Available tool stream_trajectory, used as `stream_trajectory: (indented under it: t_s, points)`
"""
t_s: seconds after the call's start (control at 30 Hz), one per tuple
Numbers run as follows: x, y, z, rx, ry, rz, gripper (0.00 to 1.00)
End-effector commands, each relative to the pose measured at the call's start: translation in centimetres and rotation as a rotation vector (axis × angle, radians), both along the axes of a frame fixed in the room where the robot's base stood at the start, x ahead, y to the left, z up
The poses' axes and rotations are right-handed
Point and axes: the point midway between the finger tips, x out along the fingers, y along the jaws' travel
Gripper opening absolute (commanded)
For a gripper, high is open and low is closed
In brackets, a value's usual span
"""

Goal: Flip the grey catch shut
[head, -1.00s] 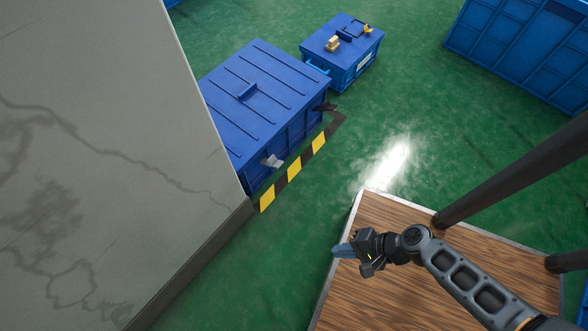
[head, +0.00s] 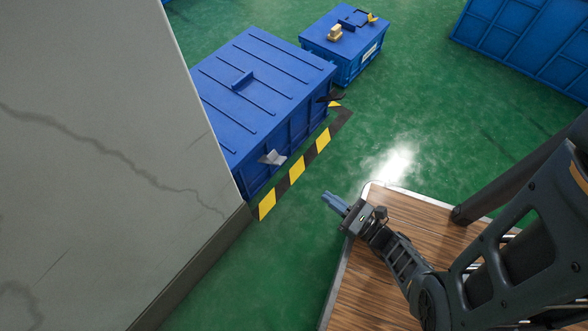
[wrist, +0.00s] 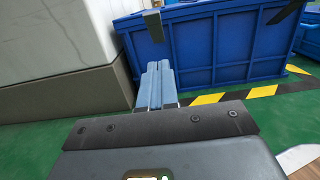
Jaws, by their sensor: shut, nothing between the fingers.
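The grey catch (head: 272,157) is on the front side of the large blue container (head: 270,75), near its left end, and sticks outward from the wall. In the wrist view the grey catch (wrist: 153,25) stands just above and beyond my fingertips, apart from them. A black catch (head: 331,97) is on the same side near the right end; part of it also shows in the wrist view (wrist: 287,11). My gripper (head: 334,202) is shut and empty, in front of the container with a gap of green floor between in the head view. Its blue fingers (wrist: 157,84) lie together.
A grey cracked wall (head: 95,130) stands close to the container's left end. A yellow and black floor strip (head: 297,169) runs along the container's front. A smaller blue box (head: 346,50) stands behind. Green floor (head: 420,130) is open to the right.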

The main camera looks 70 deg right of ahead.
Motion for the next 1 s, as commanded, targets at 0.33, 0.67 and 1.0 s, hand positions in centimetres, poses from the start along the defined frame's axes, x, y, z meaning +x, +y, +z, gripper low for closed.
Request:
stream_trajectory:
  t_s: [0.33,0.67,1.0]
  points:
    - [0.5,-0.1,0.1,-0.002,0.003,0.003,0.00]
    - [5.6,-1.5,0.4,-0.003,0.002,0.006,0.00]
    - [10.7,-2.9,2.2,-0.003,0.003,0.006,0.00]
